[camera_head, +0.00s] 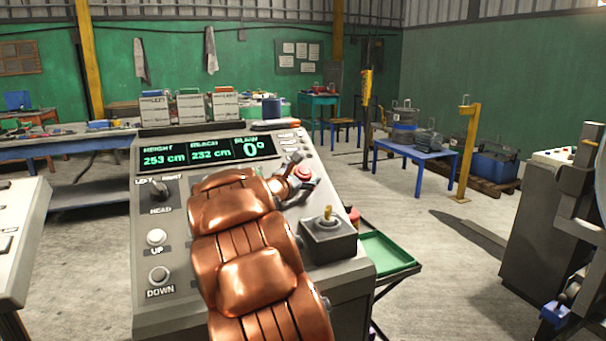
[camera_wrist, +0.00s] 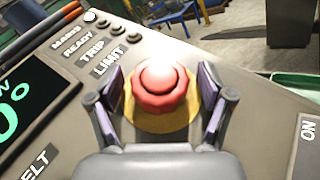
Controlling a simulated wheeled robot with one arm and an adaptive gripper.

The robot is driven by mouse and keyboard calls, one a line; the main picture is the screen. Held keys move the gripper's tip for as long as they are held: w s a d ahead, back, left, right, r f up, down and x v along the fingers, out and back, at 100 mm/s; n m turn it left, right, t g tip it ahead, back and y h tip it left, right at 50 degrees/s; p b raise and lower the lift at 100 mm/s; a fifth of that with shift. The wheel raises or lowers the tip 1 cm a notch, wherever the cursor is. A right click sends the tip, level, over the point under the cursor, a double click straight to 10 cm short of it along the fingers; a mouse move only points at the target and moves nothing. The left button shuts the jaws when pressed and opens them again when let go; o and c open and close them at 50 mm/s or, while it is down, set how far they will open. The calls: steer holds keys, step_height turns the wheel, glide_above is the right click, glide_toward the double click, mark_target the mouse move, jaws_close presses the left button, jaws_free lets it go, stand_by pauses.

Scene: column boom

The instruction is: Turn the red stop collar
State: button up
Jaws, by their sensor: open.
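The red stop collar (camera_wrist: 162,88) is a round red knob with a raised centre on a yellow disc, on the sloping console face. In the head view the red collar (camera_head: 304,171) shows at the console's upper right, partly hidden by my gripper. My gripper (camera_wrist: 161,92) is open, with one finger to the left of the collar and one to the right. A gap shows on both sides, so the fingers look apart from it. I cannot tell how deep the fingertips reach.
The console (camera_head: 160,298) has a lit display (camera_head: 208,151), a HEAD lever and UP and DOWN buttons at left. A grey box with a small yellow-topped stick (camera_head: 328,225) stands at right. A green tray (camera_head: 385,254) lies beyond it. Small indicator lamps (camera_wrist: 103,25) sit near the collar.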

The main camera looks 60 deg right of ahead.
steer(key=c, duration=1.2)
steer(key=shift+r+m+g+p, duration=0.3)
steer(key=shift+m+p, duration=0.1)
steer(key=shift+p, duration=0.65)
steer(key=shift+f+g+p, duration=0.1)
steer(key=shift+g+p, duration=0.2)
steer(key=shift+p, duration=0.1)
steer(key=shift+f+m+y+p, duration=0.15)
steer(key=shift+m+y+p, duration=0.15)
steer(key=shift+m+p, duration=0.1)
steer(key=shift+g, duration=0.3)
steer(key=o, duration=1.2)
steer(key=a, duration=1.2)
steer(key=shift+w+r, duration=0.2)
steer(key=shift+r, duration=0.05)
